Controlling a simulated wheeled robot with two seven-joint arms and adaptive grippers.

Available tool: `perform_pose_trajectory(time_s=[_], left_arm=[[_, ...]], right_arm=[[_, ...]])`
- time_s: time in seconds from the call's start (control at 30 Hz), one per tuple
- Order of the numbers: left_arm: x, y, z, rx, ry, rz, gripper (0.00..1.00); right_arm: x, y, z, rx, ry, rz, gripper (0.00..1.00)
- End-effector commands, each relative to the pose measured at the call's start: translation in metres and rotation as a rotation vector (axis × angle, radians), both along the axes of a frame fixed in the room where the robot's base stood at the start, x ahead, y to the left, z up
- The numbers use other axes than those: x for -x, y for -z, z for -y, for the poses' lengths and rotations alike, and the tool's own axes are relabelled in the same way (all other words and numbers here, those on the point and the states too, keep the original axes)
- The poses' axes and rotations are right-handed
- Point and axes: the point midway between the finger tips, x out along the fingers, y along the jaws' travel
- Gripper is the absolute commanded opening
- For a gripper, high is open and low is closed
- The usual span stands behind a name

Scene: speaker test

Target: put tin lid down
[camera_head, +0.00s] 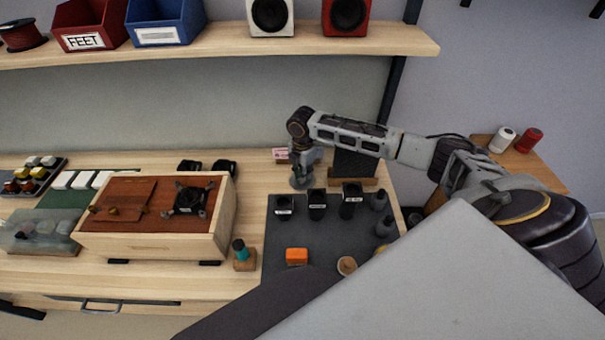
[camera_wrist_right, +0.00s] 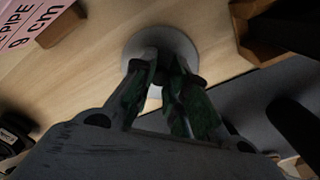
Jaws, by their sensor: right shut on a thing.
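The tin lid (camera_wrist_right: 183,42) is a round, pale grey disc under my fingertips in the right wrist view. That gripper points down over the bare wood between the wooden box and the dark stand at the back. In the right wrist view my right gripper (camera_wrist_right: 165,68) is shut on the middle of the lid, and its fingers hide part of it. The lid is at or very close to the tabletop; I cannot tell whether it touches. My left gripper is not in view.
A pink label (camera_head: 282,154) stands just behind the lid. A dark grey mat (camera_head: 278,235) with black cups, dark bottles and an orange block (camera_head: 296,256) lies in front. The wooden box (camera_head: 150,245) stands to the left. A shelf (camera_head: 230,45) overhangs the back.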

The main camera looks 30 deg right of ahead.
Motion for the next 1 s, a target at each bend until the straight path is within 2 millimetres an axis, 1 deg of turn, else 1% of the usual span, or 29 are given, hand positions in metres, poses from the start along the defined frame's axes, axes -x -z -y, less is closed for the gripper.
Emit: perform_pose_trajectory(time_s=[0.4, 0.43, 0.57, 0.6, 1.0], left_arm=[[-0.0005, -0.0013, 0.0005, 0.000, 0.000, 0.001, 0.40], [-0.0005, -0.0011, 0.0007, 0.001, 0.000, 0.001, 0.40], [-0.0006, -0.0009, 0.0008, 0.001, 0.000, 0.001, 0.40], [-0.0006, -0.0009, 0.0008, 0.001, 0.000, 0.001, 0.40], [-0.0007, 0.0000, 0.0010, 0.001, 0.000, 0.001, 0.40]], right_arm=[[0.0000, 0.0022, 0.0002, 0.000, 0.001, 0.000, 0.00], [-0.0002, 0.0022, 0.0003, 0.001, 0.001, 0.000, 0.18], [-0.0002, 0.0022, 0.0003, 0.001, 0.001, 0.000, 0.35], [-0.0002, 0.0022, 0.0003, 0.001, 0.001, 0.000, 0.37], [-0.0004, 0.0002, 0.0004, 0.001, 0.001, 0.001, 0.37]])
